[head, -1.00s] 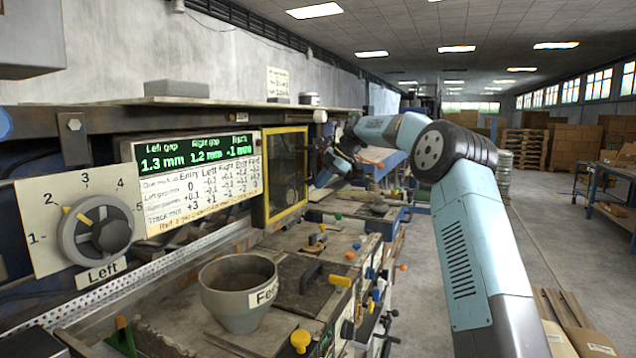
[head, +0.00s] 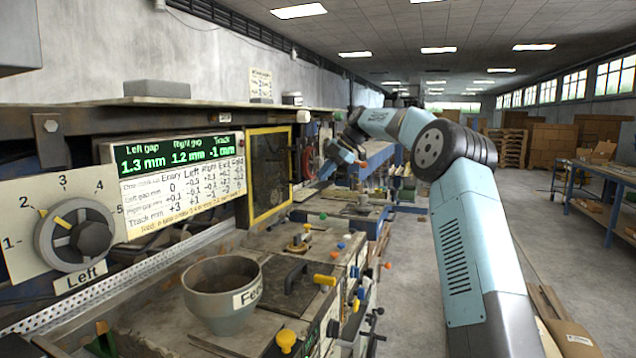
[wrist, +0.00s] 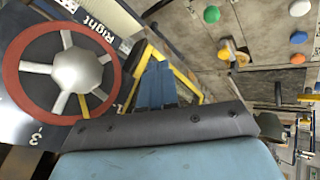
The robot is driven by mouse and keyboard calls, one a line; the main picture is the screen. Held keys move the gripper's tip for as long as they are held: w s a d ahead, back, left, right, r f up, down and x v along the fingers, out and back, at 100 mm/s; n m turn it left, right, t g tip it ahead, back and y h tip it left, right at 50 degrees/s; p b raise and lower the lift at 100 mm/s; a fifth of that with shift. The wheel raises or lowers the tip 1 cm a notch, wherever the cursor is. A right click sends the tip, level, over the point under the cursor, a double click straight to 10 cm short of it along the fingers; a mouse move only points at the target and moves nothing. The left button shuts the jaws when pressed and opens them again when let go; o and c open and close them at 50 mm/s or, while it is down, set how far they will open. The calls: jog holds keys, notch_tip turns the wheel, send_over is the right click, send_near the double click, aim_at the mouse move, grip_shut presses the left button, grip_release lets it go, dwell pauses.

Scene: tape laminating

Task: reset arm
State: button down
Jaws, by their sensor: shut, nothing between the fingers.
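My gripper (head: 326,170) is small in the head view, at the end of my pale blue arm, past the yellow-framed window. It is empty and points down and to the left. In the wrist view its blue fingers (wrist: 156,88) are together, with nothing between them. A red-rimmed handwheel (wrist: 68,70) with a grey hub lies to the left of the fingers, beside a "Right" label (wrist: 92,24). The fingers look apart from the wheel. Part of its red rim (head: 307,162) shows in the head view, just left of my gripper.
The left dial (head: 76,234) and the green display (head: 172,152), reading 1.3 mm, 1.2 mm and -1 mm, are at the left. A feed cup (head: 222,292) and several coloured knobs stand on the machine bed. The floor (head: 530,235) to the right is mostly open.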

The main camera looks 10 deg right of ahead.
jog(key=w+v, duration=0.1)
jog(key=v, duration=0.5)
jog(key=s+a+r+m+h, duration=0.35)
jog(key=s+a+m, duration=0.25)
jog(key=s, duration=0.6)
jog(key=s+m+t+h, duration=0.2)
jog(key=s+m, duration=0.3)
jog(key=s, duration=0.9)
jog(key=s+d+f+m, duration=0.3)
jog(key=s+f+m, duration=0.1)
jog(key=s, duration=0.6)
jog(key=s+d+f+m+t+h, duration=0.1)
jog(key=s+d+f+m, duration=0.2)
jog(key=s, duration=0.8)
jog(key=s+d+f+m+t, duration=0.1)
jog(key=s+d+f+m, duration=0.2)
jog(key=s+f+m, duration=0.3)
jog(key=s+f, duration=0.2)
jog(key=s, duration=0.2)
jog(key=shift+s+m+h, duration=0.3)
jog(key=shift+s+h, duration=0.05)
jog(key=shift+d+f, duration=0.15)
